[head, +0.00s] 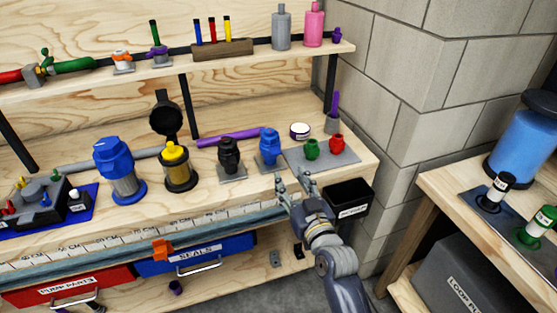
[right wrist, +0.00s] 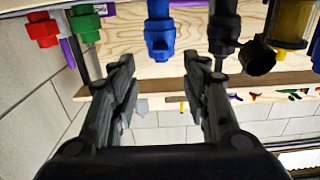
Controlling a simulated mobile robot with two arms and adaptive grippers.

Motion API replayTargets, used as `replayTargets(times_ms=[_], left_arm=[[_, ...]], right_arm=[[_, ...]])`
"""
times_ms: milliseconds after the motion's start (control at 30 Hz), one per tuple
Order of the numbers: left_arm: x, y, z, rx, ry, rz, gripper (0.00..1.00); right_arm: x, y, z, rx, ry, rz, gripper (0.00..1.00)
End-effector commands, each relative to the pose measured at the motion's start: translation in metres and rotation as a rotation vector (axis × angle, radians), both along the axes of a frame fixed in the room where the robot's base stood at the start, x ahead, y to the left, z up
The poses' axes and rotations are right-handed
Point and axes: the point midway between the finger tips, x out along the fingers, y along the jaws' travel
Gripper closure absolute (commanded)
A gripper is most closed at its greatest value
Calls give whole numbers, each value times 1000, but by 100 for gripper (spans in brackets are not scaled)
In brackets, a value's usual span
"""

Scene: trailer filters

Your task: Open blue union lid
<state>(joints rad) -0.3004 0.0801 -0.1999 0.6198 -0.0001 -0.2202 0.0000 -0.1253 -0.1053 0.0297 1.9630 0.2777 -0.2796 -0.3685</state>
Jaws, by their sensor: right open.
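The blue union (head: 269,150) stands upright on a grey plate near the right end of the workbench. Its blue lid (head: 268,133) is on top. In the right wrist view, the picture is turned over and the blue union (right wrist: 159,30) shows at the top, slightly left of the middle. My right gripper (head: 294,182) is open and empty, in front of the union and a little to its right, apart from it. In the wrist view its two fingers (right wrist: 160,85) point towards the union with a clear gap between them. My left gripper is not in view.
A black fitting (head: 229,155) stands left of the union; green (head: 312,148) and red fittings (head: 337,144) stand to its right. A black bin (head: 349,193) hangs at the bench's right end. A shelf (head: 120,74) runs above the bench.

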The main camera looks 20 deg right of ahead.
Motion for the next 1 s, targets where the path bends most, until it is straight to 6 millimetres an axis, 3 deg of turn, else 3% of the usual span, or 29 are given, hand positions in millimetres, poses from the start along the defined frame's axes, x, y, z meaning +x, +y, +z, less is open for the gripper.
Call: replayTargets(times_ms=[500,700,1000], left_arm=[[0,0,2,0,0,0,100],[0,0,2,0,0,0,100],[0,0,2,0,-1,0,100]], right_arm=[[84,3,0,1,1,0,57],[97,4,0,0,1,0,57],[98,4,-1,1,2,0,59]])
